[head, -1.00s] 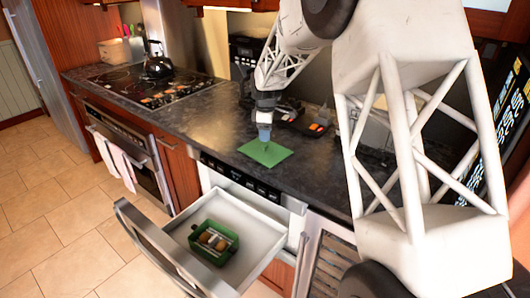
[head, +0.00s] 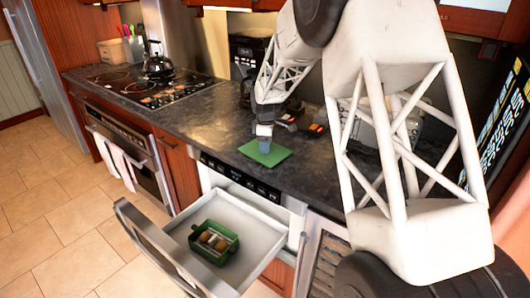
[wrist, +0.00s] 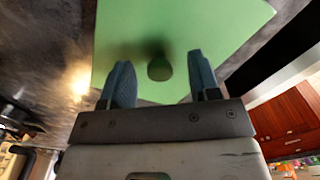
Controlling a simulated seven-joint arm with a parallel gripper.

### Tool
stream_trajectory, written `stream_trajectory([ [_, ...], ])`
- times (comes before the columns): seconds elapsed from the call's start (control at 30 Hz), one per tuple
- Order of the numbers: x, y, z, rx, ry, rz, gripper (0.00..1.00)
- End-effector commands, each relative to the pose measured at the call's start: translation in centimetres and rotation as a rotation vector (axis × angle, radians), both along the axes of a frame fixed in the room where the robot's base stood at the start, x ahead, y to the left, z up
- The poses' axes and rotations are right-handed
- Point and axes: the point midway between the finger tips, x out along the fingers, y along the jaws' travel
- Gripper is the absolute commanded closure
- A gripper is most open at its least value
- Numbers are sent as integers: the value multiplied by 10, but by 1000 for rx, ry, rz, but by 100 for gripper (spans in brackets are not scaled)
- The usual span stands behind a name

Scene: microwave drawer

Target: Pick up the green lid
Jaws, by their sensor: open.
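The green lid (head: 272,154) lies flat on the dark countertop above the open drawer. In the wrist view the lid (wrist: 215,35) fills the upper middle, with a small round green knob (wrist: 159,68) on it. My gripper (head: 264,144) is over the lid in the head view. In the wrist view my gripper (wrist: 161,82) is open, its two blue-grey fingers on either side of the knob and a little short of it. Whether the fingers touch the lid cannot be told.
The microwave drawer (head: 266,232) is pulled out below the counter, holding a green container (head: 226,257) with brown items. A stove with a kettle (head: 158,64) is at the left. Dark objects (head: 300,122) stand behind the lid. Bare counter (head: 190,115) lies left of it.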

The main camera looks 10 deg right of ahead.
Motion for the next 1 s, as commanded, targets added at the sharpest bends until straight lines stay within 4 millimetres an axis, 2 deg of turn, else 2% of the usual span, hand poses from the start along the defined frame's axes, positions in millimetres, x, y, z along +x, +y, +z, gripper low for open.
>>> stream_trajectory([
  [0.5,0,0,0,0,0,0,44],
  [0.57,0,0,0,0,-1,0,52],
  [0.87,0,0,0,0,-1,0,97],
  [1.0,0,0,0,0,-1,0,98],
])
